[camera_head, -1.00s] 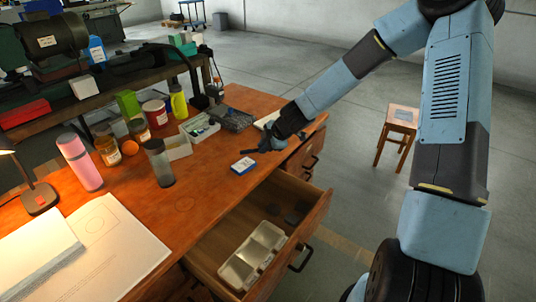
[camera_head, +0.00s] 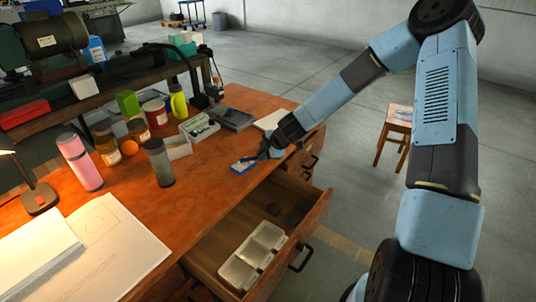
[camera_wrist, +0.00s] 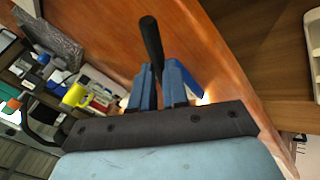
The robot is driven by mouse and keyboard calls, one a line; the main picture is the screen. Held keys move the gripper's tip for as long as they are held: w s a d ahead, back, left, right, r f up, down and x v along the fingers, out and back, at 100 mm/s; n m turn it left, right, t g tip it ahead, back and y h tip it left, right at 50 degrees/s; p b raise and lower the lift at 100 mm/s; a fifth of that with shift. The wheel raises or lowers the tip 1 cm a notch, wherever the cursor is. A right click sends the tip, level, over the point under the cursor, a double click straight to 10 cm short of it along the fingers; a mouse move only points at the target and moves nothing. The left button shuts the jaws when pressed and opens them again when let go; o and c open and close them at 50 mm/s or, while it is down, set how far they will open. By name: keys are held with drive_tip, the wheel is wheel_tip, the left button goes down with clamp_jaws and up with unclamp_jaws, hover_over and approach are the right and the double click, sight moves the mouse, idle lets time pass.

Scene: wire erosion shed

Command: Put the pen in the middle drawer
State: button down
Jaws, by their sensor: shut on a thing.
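My gripper (camera_head: 262,154) is over the desk, above its front edge area, beside the small blue-and-white box. In the wrist view my gripper (camera_wrist: 157,88) is shut on a slim dark pen (camera_wrist: 151,42), which sticks out beyond the fingertips. The pen is too small to make out in the head view. A drawer (camera_head: 222,232) stands pulled out at the front of the desk, below and nearer than my gripper. It holds a pale divided tray (camera_head: 240,270) and small dark items (camera_head: 283,214). I cannot tell its level from these views.
The blue-and-white box (camera_head: 242,166) lies close to my fingers. Bottles, jars and a pale container (camera_head: 200,127) stand farther left on the desk. Closed drawer fronts with handles (camera_head: 310,165) lie right of the open drawer. A stool (camera_head: 396,130) stands on the floor.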

drive_tip(key=shift+f, duration=0.2)
drive_tip(key=c, duration=1.1)
unclamp_jaws()
drive_tip(key=shift+r, duration=0.4)
drive_tip(key=v, duration=1.2)
